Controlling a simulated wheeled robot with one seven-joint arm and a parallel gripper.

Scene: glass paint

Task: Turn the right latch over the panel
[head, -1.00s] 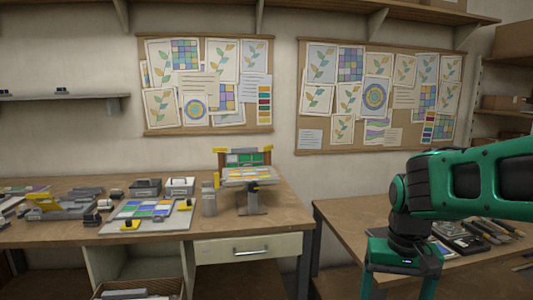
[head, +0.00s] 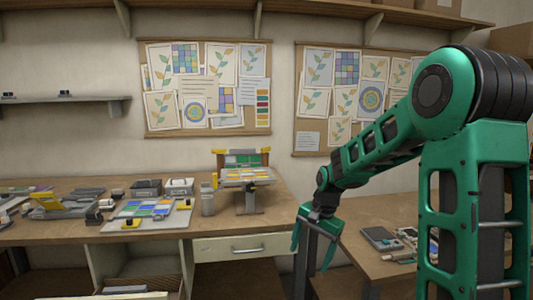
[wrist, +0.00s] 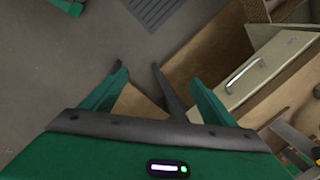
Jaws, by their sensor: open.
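A small stand (head: 249,198) on the left workbench holds a panel (head: 245,175) of coloured pieces, with a dark upright frame behind it. Yellow parts show at the frame's upper left (head: 220,151) and upper right (head: 265,150); which of them is the right latch is too small to tell. My gripper (head: 313,254) hangs low, right of the bench and well apart from the stand. Its fingers are spread and empty, pointing down. The wrist view shows the open fingers (wrist: 157,75) over the floor; the panel is not in that view.
The left workbench (head: 60,232) has a drawer with a handle (head: 248,250), which also shows in the wrist view (wrist: 245,75). A bottle (head: 208,199) and a tray of coloured pieces (head: 180,220) are left of the stand. A second table (head: 375,215) with tools is at the right.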

